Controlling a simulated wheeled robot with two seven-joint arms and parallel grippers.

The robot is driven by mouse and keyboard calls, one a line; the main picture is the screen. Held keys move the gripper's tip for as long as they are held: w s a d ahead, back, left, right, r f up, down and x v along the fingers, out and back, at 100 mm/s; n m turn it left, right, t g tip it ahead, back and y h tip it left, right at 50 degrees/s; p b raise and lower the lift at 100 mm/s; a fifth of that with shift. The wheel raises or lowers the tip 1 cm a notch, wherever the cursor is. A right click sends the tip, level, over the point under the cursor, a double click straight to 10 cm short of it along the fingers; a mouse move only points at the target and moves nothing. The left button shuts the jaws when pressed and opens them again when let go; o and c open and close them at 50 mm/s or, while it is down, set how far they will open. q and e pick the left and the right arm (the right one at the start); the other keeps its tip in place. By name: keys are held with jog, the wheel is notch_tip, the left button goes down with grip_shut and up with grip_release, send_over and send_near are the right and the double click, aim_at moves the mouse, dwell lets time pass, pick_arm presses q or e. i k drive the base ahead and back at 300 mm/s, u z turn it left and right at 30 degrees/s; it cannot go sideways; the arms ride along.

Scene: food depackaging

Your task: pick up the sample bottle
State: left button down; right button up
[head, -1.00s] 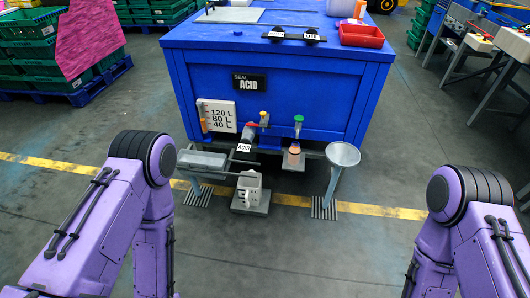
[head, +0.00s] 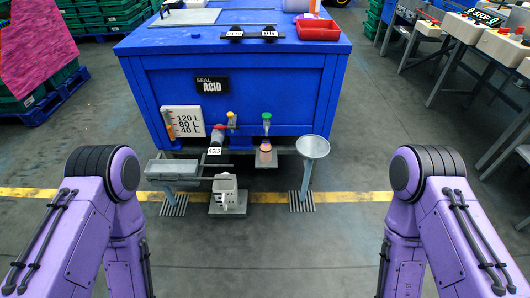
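A small bottle with an orange-pink body (head: 265,154), which looks like the sample bottle, stands upright on a small grey shelf (head: 285,150) at the front of the blue acid tank (head: 280,95). A green-topped tap (head: 266,121) is directly above it. My purple left and right arms show at the two sides of the head view, bent downward. Both grippers are out of view, so their opening and contents are hidden.
A red bin (head: 318,29) sits on the tank. The floor in front is clear.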

aim_at(266, 147)
jog(key=i, duration=1.95)
jog(key=z, duration=0.55)
